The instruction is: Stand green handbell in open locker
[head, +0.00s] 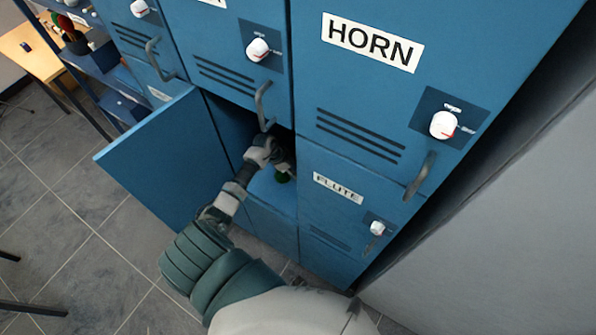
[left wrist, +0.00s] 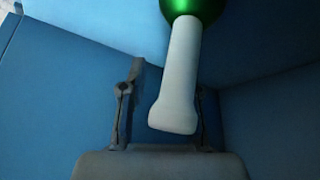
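The green handbell (head: 282,177) shows partly in the head view, low inside the open locker (head: 262,187), by my left gripper (head: 271,153). My arm hides most of it. In the left wrist view the bell's green cup (left wrist: 194,8) is at the top edge, cut off. Its white handle (left wrist: 180,75) points toward my left gripper (left wrist: 163,100). The fingers are apart, with a clear gap between the handle and the left finger. The handle end is close to the right finger; I cannot tell if they touch. My right gripper is not in view.
The locker door (head: 155,160) stands open to the left of my arm. Closed lockers surround the opening, including one labelled FLUTE (head: 338,189) and one labelled HORN (head: 372,42). A handle (head: 263,105) juts out just above. A wooden table (head: 35,50) stands far left.

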